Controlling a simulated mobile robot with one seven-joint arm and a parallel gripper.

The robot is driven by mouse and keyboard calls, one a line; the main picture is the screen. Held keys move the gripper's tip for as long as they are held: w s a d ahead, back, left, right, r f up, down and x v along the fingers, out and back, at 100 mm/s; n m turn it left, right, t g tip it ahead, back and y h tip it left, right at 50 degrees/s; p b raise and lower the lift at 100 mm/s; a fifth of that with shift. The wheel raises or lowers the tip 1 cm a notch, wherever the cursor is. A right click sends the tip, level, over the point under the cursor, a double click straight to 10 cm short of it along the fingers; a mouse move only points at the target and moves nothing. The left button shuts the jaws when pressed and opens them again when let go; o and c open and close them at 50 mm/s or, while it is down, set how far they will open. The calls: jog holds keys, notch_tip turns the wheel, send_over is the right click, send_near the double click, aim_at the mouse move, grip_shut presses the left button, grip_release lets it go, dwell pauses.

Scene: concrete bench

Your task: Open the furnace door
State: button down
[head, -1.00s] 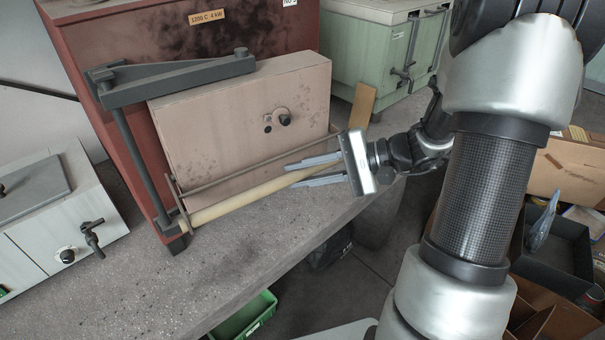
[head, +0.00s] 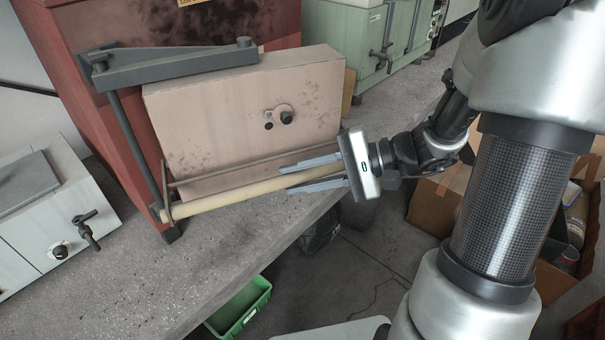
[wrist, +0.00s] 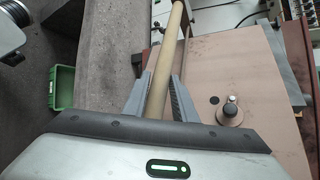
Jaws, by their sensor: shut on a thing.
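The furnace (head: 180,20) is a dark red, sooty box on the bench at the upper left. Its thick pinkish door (head: 220,120) hangs from a grey bracket (head: 170,68) and stands swung out from the body. A pale round handle bar (head: 235,195) runs along the door's lower front. My gripper (head: 289,180) is shut on the bar near its right end, one finger on each side. The wrist view shows the bar (wrist: 174,25) between the fingers (wrist: 160,85), with the door (wrist: 225,65) to the right. The furnace's inside is hidden behind the door.
A grey-white box (head: 50,215) with a black latch stands left on the concrete bench (head: 120,285). A pale green cabinet (head: 345,45) stands behind. A green crate (head: 240,308) is below the bench edge. Cardboard boxes (head: 430,205) lie at right.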

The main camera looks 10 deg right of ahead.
jog(key=shift+a, duration=0.1)
jog(key=c, duration=1.6)
grip_release()
jog(key=shift+o, duration=0.2)
jog(key=shift+d+r, duration=0.1)
jog(key=shift+d, duration=0.1)
jog(key=shift+d+r, duration=0.15)
jog(key=shift+d, duration=0.2)
jog(key=p+v, duration=0.2)
jog(key=v, duration=1.4)
jog(key=shift+s+d, duration=0.15)
jog(key=shift+d, duration=0.05)
